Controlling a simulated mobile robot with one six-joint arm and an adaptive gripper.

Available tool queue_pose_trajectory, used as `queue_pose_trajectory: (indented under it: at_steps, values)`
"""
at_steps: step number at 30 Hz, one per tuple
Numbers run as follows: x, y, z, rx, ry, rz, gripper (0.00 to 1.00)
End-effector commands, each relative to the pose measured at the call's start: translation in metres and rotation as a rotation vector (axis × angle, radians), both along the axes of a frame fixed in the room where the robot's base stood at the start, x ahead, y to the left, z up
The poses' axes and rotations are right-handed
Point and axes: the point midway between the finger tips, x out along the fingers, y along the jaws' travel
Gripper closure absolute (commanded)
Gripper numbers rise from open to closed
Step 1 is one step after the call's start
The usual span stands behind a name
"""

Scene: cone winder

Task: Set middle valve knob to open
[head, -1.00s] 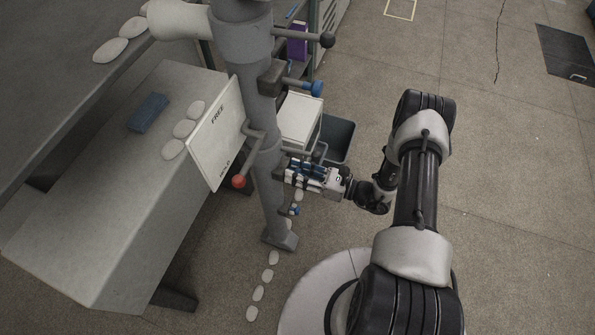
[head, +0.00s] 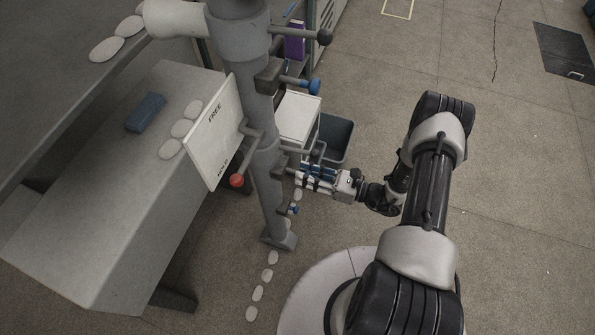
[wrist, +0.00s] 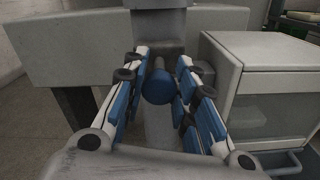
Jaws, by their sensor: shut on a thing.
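The middle valve knob (wrist: 158,87) is a round blue end facing the wrist camera, low on the grey standing pipe (head: 262,165). My gripper (head: 303,175) reaches it from the right. In the wrist view its blue-padded fingers (wrist: 160,75) stand on either side of the knob and are shut on it. The exact contact is hard to see, and in the head view the fingers cover the knob. Another blue knob (head: 314,87) sits higher on the pipe, and a smaller blue one (head: 293,210) sits below my gripper.
A white sign plate (head: 213,135) and a red ball handle (head: 237,180) stand left of the pipe. A black-ended lever (head: 324,37) juts out above. A white cabinet (wrist: 250,85) and a grey bin (head: 338,140) are close behind my gripper.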

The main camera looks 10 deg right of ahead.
Motion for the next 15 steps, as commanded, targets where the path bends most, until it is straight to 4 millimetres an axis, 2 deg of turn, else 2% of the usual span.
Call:
queue_pose_trajectory:
  at_steps: [3, 11, 12, 15]
  values:
    - [-0.0047, -0.0085, 0.0, 0.0, -0.001, -0.002, 1.0]
    - [-0.0055, -0.0086, -0.0001, -0.001, -0.001, -0.002, 1.0]
    - [-0.0055, -0.0086, -0.0001, -0.001, -0.001, -0.001, 0.71]
    - [-0.0054, -0.0084, 0.0, 0.0, 0.0, -0.001, 0.65]
